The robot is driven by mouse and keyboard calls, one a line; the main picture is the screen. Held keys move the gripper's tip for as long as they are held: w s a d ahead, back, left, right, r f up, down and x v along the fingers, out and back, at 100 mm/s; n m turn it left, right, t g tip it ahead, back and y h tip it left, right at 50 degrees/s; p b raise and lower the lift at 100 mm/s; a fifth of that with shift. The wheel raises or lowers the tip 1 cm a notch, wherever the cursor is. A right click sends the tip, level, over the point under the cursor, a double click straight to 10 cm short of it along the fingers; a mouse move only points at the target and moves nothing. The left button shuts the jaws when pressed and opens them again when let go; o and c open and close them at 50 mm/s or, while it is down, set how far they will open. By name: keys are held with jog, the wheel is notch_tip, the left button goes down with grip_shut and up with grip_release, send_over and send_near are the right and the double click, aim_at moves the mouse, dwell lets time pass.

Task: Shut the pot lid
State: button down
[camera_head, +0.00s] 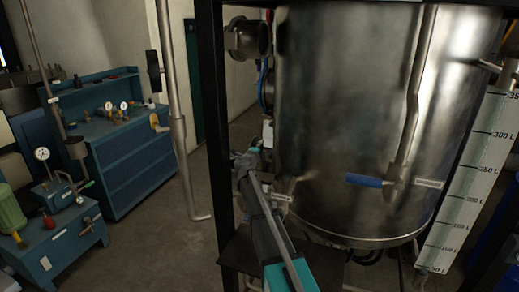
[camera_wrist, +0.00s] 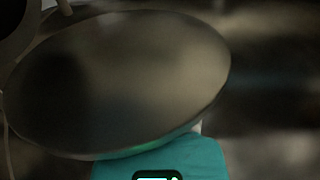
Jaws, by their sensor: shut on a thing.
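A broad, dark, smooth oval disc (camera_wrist: 120,80) fills much of the wrist view and looks like the pot lid. Its lower edge lies against the teal body at the bottom of that view. My gripper (camera_head: 246,165) is small at the far end of my arm in the head view, left of the large steel vessel. It is shut, apparently on the lid. The fingertips and their contact are hidden, and I cannot make out the lid or its pot in the head view.
The large steel vessel (camera_head: 345,110) stands close on the right of my arm, with a blue-handled lever (camera_head: 364,180). A black frame post (camera_head: 213,120) stands just left. A blue workbench (camera_head: 130,150) is farther left, with open floor between.

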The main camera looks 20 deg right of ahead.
jog(key=shift+c, duration=1.7)
grip_release()
jog(key=shift+o, duration=0.4)
jog(key=shift+s, duration=0.15)
jog(key=v, duration=0.7)
jog(key=shift+s+a, duration=0.1)
jog(key=shift+a, duration=0.05)
jog(key=shift+c, duration=0.2)
